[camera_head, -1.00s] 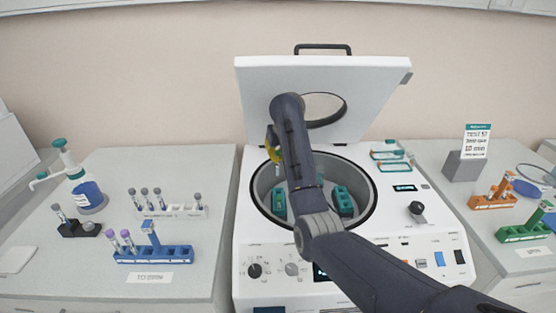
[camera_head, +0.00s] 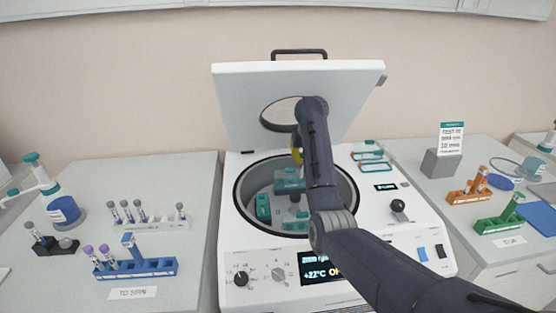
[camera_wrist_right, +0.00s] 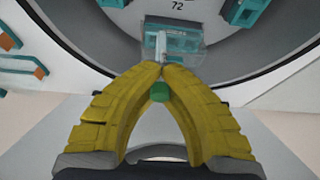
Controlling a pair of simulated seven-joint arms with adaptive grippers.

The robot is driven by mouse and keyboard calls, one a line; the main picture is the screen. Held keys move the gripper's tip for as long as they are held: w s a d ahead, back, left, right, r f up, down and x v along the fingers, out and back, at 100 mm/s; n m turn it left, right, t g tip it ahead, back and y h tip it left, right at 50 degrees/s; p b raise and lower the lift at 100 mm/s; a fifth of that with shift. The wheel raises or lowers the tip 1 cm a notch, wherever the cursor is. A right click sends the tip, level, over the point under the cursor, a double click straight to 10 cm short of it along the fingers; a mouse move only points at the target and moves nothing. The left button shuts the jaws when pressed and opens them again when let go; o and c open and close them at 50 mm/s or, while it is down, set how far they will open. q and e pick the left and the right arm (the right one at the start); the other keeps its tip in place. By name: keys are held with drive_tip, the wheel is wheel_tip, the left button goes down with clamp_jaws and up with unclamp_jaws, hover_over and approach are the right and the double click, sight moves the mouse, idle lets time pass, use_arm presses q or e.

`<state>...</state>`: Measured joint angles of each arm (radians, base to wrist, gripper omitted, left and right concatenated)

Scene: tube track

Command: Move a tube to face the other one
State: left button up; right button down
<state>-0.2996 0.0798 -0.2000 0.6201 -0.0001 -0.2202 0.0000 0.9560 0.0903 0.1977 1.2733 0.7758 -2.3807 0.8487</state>
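My right gripper (camera_head: 297,150) hangs over the back middle of the open centrifuge bowl. In the right wrist view its yellow fingers (camera_wrist_right: 160,68) meet almost at the tips, around a thin clear tube (camera_wrist_right: 161,45); a round green cap (camera_wrist_right: 158,92) shows between the fingers. The tube lies in line with a teal bucket (camera_wrist_right: 185,40) beyond the fingertips; whether it is inside or above the bucket I cannot tell. The head view shows a teal bucket (camera_head: 262,207) at the left of the bowl. The other tube is not clearly visible. My left gripper is out of view.
The centrifuge lid (camera_head: 240,90) stands open behind the arm. Teal-framed clear covers (camera_head: 372,156) lie right of the bowl. A blue rack (camera_head: 135,268) with purple-capped tubes is on the left; orange (camera_head: 470,193) and green (camera_head: 500,223) racks are on the right.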

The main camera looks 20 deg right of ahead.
drive_tip(key=s+d+m, duration=0.3)
drive_tip(key=d, duration=0.6)
drive_tip(key=shift+g+h, duration=0.3)
drive_tip(key=shift+h, duration=0.1)
drive_tip(key=shift+s+f, duration=0.15)
drive_tip(key=shift+f, duration=1.15)
drive_tip(key=shift+s+f, duration=0.15)
drive_tip(key=shift+f, duration=1.1)
drive_tip(key=shift+a+f, duration=0.1)
drive_tip(key=shift+f, duration=2.65)
drive_tip(key=c, duration=2.1)
unclamp_jaws()
drive_tip(key=o, duration=0.6)
drive_tip(key=shift+r, duration=0.1)
drive_tip(key=v, duration=1.1)
drive_tip(key=shift+s+r, duration=0.1)
drive_tip(key=shift+r, duration=0.3)
